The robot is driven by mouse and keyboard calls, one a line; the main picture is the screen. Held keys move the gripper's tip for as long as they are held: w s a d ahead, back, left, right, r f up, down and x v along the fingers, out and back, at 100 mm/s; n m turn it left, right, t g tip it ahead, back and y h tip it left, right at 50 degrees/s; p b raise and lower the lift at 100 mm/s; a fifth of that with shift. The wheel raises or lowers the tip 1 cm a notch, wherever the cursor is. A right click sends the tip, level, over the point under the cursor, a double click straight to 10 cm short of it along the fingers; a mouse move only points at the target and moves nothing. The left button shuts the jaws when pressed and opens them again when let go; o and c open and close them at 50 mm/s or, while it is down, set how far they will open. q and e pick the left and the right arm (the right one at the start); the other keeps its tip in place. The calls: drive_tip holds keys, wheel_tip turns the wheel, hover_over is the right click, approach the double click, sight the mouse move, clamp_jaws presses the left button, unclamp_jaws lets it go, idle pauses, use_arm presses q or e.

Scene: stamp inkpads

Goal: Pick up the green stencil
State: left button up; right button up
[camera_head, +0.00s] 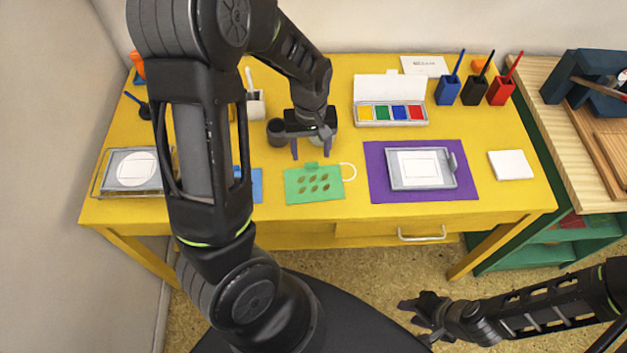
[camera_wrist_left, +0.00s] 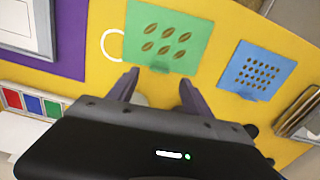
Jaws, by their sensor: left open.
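The green stencil (camera_head: 313,184) with several leaf-shaped holes lies flat on the yellow table's front middle part, its small tab toward the back. It also shows at the top of the left wrist view (camera_wrist_left: 168,33). My left gripper (camera_head: 311,153) is open and empty just behind the stencil's tab edge. In the left wrist view its fingers (camera_wrist_left: 158,77) stand on either side of the tab, apart from each other. My right gripper (camera_head: 424,314) is low in front of the table, away from the stencil; its jaw state is unclear.
A blue stencil (camera_wrist_left: 257,71) lies beside the green one, partly behind my arm in the head view. A white ring (camera_head: 348,171) lies at its right. A purple mat (camera_head: 376,190) with a framed sheet is further right. A dark cup (camera_head: 277,133) stands beside my left gripper.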

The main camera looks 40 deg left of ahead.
sight(314, 181)
use_arm(q)
wheel_tip(314, 181, down, 5)
drive_tip(key=shift+r+p, duration=0.1)
drive_tip(key=shift+p, duration=0.25)
idle(0.4)
clamp_jaws()
idle(0.4)
